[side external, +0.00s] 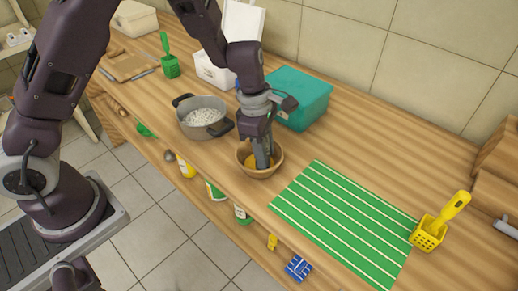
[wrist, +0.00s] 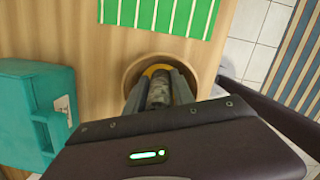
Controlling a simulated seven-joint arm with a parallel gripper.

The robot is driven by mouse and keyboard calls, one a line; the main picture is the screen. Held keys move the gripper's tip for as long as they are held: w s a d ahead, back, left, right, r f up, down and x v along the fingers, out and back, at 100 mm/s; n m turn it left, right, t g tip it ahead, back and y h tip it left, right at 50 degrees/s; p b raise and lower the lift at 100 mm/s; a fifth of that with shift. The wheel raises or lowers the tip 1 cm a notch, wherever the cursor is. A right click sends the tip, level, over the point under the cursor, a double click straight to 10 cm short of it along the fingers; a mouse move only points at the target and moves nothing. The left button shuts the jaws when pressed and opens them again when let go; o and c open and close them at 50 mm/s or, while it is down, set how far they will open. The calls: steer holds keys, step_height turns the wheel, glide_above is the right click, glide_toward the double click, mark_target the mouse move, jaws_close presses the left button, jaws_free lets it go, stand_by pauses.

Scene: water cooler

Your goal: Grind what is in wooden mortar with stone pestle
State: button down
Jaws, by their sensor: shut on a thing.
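The wooden mortar (side external: 246,165) is a brown bowl on the counter, with something yellow (side external: 250,160) inside. My gripper (side external: 263,160) points down into it, its fingertips within the rim. In the wrist view, my gripper (wrist: 160,92) is shut on the grey stone pestle (wrist: 159,90), which stands between the fingers inside the mortar (wrist: 132,75). A yellow patch shows behind the pestle. The pestle's lower end and most of the mortar's contents are hidden by the fingers.
A grey pot (side external: 188,122) with white contents stands left of the mortar, and a teal box (side external: 305,92) behind it. The counter's front edge is close to the mortar.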

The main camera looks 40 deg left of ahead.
steer(key=shift+a, duration=0.6)
steer(key=shift+r, duration=0.1)
steer(key=shift+r, duration=3)
steer(key=shift+r, duration=2.5)
